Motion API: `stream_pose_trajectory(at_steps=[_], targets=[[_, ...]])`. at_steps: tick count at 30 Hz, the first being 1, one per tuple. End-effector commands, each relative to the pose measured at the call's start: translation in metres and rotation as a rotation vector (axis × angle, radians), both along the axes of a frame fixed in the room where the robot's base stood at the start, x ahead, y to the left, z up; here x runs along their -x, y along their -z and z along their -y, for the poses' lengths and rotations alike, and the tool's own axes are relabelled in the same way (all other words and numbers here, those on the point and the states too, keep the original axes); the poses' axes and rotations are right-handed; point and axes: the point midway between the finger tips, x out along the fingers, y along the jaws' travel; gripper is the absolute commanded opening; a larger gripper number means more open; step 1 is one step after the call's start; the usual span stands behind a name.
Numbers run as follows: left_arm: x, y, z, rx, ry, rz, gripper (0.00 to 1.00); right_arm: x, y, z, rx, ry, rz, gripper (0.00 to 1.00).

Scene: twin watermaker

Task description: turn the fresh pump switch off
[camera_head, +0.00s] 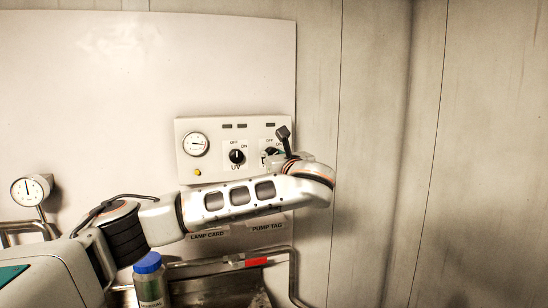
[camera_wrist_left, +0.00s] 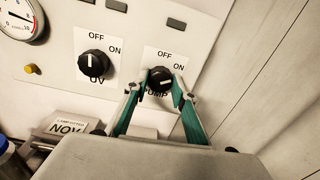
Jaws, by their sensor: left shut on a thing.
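The black round pump switch (camera_wrist_left: 159,79) sits on a white label marked OFF, ON and PUMP on the pale panel (camera_head: 188,164). My left gripper (camera_wrist_left: 160,88) is shut on this switch, with one green finger on each side of it. A pale mark on the switch appears to point to the right, towards the ON side. My right gripper is in neither view.
The black UV switch (camera_wrist_left: 93,64) is just left of the pump switch; it also shows in the head view (camera_head: 237,156). A gauge (camera_head: 195,144) and a yellow button (camera_head: 198,173) are further left. A blue-capped bottle (camera_head: 149,280) stands below, near a metal rail (camera_head: 292,275).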

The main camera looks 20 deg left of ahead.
Motion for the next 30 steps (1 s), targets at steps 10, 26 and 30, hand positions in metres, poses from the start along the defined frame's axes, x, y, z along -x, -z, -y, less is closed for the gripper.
stream_pose_trajectory(at_steps=[10,26,30], targets=[[0.000,0.005,0.000,0.156,0.000,0.102,0.04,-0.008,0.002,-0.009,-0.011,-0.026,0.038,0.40],[0.000,0.005,0.001,0.562,-0.002,0.374,0.04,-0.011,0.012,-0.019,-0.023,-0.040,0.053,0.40],[0.000,0.004,0.001,0.658,-0.002,0.440,0.04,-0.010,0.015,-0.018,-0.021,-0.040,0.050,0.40]])
